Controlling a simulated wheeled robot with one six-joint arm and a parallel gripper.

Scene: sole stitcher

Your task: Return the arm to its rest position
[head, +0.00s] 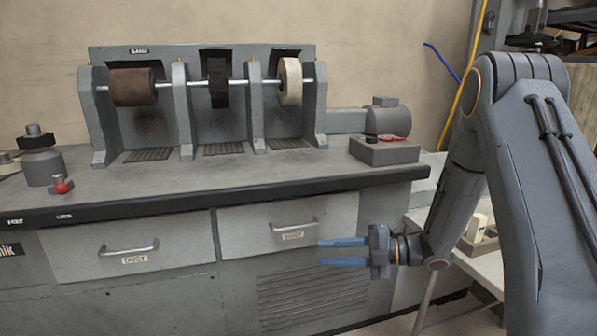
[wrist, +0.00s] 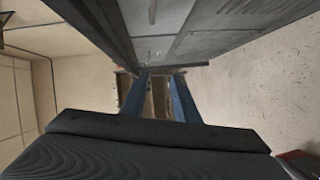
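My gripper (head: 342,252) has two blue fingers pointing left in the head view. It is in front of the grey bench's drawers, below the worktop edge, at the end of my bent arm. The fingers are parallel with a clear gap between them, and nothing is held. In the wrist view the two blue fingers (wrist: 160,98) also stand apart, with only distant background between them.
A grey bench (head: 250,182) carries a finishing machine with brown, black and cream wheels on a shaft (head: 237,84). Both drawers, left (head: 132,250) and right (head: 288,228), look shut. A side table (head: 480,266) stands at right behind my arm.

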